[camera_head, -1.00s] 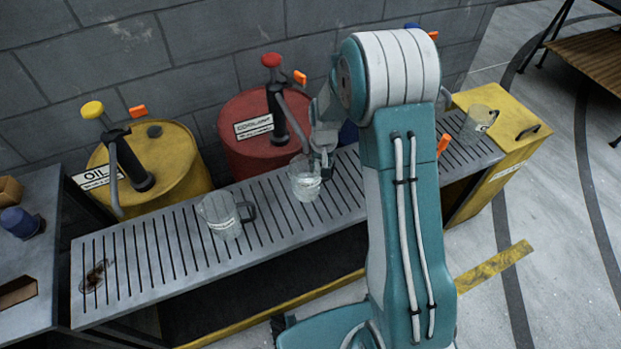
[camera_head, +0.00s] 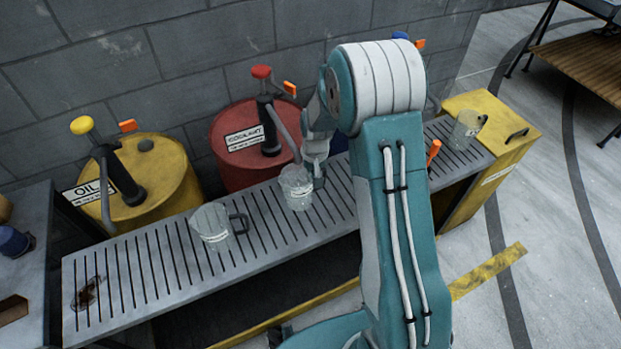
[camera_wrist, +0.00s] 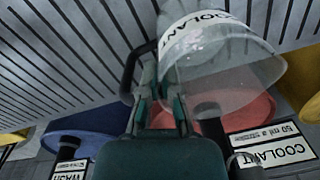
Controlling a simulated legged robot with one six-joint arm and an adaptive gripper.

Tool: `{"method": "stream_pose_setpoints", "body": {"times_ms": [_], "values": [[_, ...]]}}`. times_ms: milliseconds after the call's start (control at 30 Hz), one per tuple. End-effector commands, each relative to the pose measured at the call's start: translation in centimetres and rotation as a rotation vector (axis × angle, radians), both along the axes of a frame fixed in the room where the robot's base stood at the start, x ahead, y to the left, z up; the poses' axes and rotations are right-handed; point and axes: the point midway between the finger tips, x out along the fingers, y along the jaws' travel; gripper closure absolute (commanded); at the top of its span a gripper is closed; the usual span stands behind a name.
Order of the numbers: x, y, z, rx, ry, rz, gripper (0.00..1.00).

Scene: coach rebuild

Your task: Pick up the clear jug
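A clear jug (camera_head: 296,188) with a label stands upright on the slatted bench (camera_head: 128,262), in front of the red drum. In the wrist view this clear jug (camera_wrist: 225,70) fills the upper right, labelled COOLANT, with its dark handle (camera_wrist: 129,70) on the left. My gripper (camera_head: 317,172) is close to the jug's right side. In the wrist view my gripper (camera_wrist: 162,98) has its two fingers apart, with a gap between them, by the jug's rim and handle. Whether they touch it I cannot tell.
Behind the bench are the yellow oil drum (camera_head: 158,178) and red coolant drum (camera_head: 238,140) with upright pumps. A blue drum (camera_wrist: 85,128) shows in the wrist view. The yellow cabinet (camera_head: 505,140) is at the bench's right end. A grey wall closes the back.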

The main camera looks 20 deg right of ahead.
Motion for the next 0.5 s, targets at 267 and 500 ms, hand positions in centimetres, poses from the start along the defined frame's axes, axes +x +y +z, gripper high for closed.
{"method": "stream_pose_setpoints", "body": {"times_ms": [267, 500], "values": [[0.1, 0.0, 1.9, 0.0, -0.004, 0.0, 1.0], [-1.0, -0.2, 3.3, 0.0, -0.001, -0.001, 1.0]]}}
